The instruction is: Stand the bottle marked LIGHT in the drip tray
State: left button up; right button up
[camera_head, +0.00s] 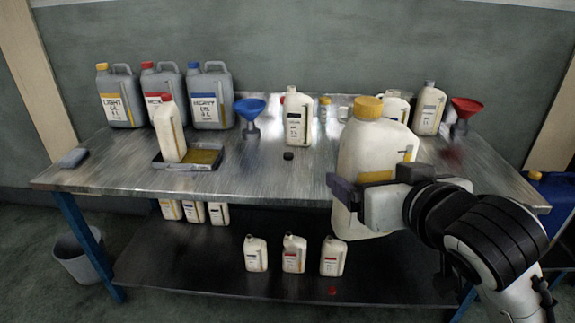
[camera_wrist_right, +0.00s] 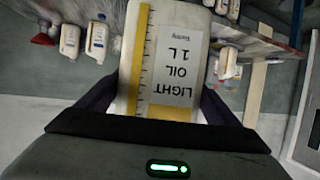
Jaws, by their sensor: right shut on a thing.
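The bottle marked LIGHT (camera_head: 368,150) is white with a yellow cap and hangs roughly upright in front of the table's right half. Its label, reading "LIGHT OIL 1 L", faces my wrist in the right wrist view (camera_wrist_right: 180,60). My right gripper (camera_head: 375,186) is shut around its body. The drip tray (camera_head: 206,166) is a dark shallow tray with a yellowish bottom, on the left half of the table. A white bottle with a red cap (camera_head: 171,130) stands in the tray's left part. My left gripper is out of view.
Grey LIGHT (camera_head: 118,97), red-capped (camera_head: 160,85) and blue-capped (camera_head: 210,98) canisters line the table's back left. A blue funnel (camera_head: 250,112), a white bottle (camera_head: 297,118) and a dark cap (camera_head: 288,156) are near the middle. A red funnel (camera_head: 465,112) stands at right.

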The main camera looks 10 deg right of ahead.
aim_at(205, 159)
jog(key=u, duration=0.75)
jog(key=i, duration=1.05)
jog(key=z, duration=0.9)
jog(key=i, duration=1.05)
jog(key=z, duration=0.3)
